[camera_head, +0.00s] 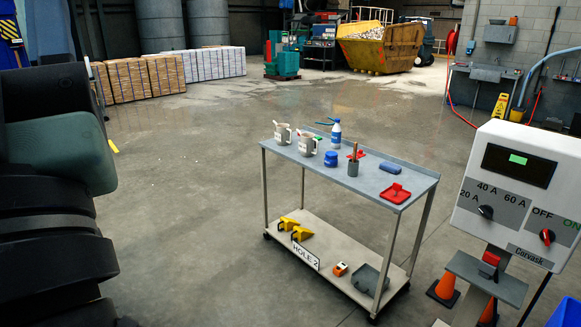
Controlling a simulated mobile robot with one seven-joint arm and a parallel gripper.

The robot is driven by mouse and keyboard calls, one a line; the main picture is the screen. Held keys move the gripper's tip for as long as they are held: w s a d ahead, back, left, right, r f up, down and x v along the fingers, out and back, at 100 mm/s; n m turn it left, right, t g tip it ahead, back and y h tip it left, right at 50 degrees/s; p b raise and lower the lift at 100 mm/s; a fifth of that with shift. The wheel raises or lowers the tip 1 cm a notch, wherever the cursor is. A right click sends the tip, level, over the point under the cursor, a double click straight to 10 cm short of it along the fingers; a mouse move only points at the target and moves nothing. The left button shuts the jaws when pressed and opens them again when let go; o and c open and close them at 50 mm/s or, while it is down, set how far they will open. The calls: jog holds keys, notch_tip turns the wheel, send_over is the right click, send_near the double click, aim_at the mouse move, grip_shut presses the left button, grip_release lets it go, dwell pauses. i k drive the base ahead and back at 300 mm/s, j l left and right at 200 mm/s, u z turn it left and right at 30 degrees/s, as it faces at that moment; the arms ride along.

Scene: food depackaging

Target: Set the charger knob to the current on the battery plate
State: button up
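The charger (520,185) is a pale box on a post at the right edge. Its black knob (486,212) sits on a grey panel marked 20 A, 40 A and 60 A. The knob's pointer is too small to read surely. A red switch knob (547,236) sits to its right, under the words OFF and ON; its setting is unclear. A dark display (502,165) above shows a small green patch. No battery plate can be made out. My gripper is not in view.
A grey two-level cart (346,193) left of the charger carries jugs, a bottle and red items; its lower shelf bears a HOLE 2 sign (306,257). Orange cones (444,287) stand near the charger post. A blue bin (566,314) is at bottom right. Floor left of the cart is clear.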

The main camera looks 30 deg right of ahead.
aim_at(487, 211)
jog(key=i+l+z, duration=0.2)
jog(key=l, duration=0.25)
jog(key=l+z, duration=0.2)
jog(key=l, duration=0.25)
jog(key=i+l+z, duration=0.15)
jog(key=l, duration=0.25)
jog(key=i+l+z, duration=0.4)
jog(key=l, duration=0.3)
jog(key=i+l, duration=0.5)
jog(key=l, duration=0.25)
jog(key=i+l, duration=0.25)
jog(key=l, duration=0.1)
